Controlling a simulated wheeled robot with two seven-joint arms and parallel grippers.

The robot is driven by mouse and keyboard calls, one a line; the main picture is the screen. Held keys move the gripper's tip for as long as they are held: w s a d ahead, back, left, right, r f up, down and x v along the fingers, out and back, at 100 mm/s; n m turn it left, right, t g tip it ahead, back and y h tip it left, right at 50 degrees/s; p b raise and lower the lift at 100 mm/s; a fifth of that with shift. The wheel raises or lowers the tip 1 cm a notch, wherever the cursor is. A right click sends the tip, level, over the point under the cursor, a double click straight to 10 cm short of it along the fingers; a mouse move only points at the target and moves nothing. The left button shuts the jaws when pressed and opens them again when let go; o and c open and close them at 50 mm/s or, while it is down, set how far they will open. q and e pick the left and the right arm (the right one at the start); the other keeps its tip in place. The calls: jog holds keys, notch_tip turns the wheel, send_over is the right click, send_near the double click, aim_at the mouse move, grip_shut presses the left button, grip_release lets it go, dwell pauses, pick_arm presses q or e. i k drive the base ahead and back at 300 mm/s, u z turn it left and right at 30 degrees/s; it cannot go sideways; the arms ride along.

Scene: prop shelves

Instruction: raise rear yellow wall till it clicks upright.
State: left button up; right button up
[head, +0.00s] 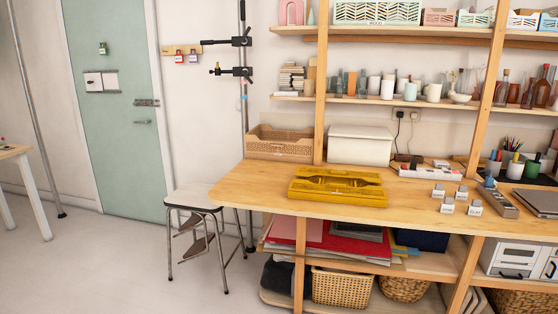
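A yellow crate (338,197) lies low and flat on the wooden worktop, near its front edge. Its walls look folded down, with the rear yellow wall (341,176) lying low along the far side rather than upright. Dark gaps show in the middle of the folded panels. Neither of my grippers shows in the head view, and nothing touches the crate.
The worktop (250,185) is clear left of the crate. A tan basket (279,143) and a white box (360,145) stand behind it. Small labelled blocks (447,206) lie to its right. A shelf post (321,90) rises behind the crate. A stool (195,198) stands at the left.

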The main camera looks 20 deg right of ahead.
aim_at(335, 173)
jog(key=z, duration=0.15)
jog(key=i, duration=1.1)
jog(key=z, duration=0.6)
